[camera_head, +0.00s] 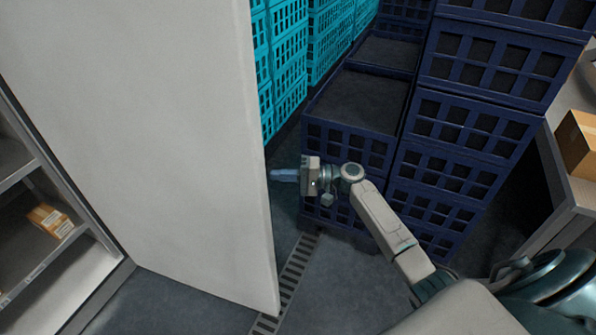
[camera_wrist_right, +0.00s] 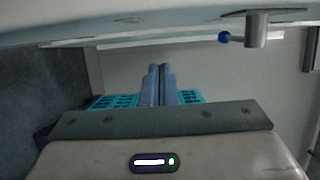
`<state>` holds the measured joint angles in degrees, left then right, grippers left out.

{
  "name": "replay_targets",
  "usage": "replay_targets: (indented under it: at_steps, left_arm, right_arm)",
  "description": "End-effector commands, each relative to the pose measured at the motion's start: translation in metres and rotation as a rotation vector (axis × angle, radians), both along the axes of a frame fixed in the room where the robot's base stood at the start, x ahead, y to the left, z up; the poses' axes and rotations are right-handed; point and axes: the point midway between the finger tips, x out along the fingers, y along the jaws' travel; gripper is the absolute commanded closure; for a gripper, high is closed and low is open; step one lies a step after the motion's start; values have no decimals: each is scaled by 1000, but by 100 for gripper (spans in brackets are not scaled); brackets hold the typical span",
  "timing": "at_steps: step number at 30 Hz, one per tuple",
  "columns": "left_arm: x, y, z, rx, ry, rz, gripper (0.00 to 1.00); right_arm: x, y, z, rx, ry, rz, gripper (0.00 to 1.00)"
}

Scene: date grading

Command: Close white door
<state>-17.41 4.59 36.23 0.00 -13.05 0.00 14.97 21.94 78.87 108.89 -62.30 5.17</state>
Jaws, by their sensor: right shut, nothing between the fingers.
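The white door (camera_head: 150,120) stands open in the head view, a large pale panel left of centre with its free edge toward the middle. My right gripper (camera_head: 274,175) is at that free edge, its fingertips close to or partly behind it; I cannot tell whether they touch it. In the right wrist view the gripper fingers (camera_wrist_right: 159,84) are together and empty. The pale panel (camera_wrist_right: 110,22) runs across the top of that view, with a metal handle with a blue tip (camera_wrist_right: 257,32) on it. My left gripper is not in view.
A shelf unit (camera_head: 20,165) with a small carton (camera_head: 50,220) is at the left. A table (camera_head: 565,160) with a cardboard box (camera_head: 580,142) is at the right. A floor grate (camera_head: 295,270) runs below.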

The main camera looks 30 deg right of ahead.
Motion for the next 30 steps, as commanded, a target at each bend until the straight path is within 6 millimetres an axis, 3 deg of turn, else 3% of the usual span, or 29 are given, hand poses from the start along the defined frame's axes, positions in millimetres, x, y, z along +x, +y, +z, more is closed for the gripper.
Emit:
replay_targets:
  at_steps: [3,10,30]
  left_arm:
    - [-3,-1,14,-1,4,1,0]
    - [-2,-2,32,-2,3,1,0]
    - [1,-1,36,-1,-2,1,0]
  right_arm:
    - [12,22,5,4,1,1,100]
    - [-12,41,2,0,2,1,100]
    - [-21,48,0,-1,1,-12,100]
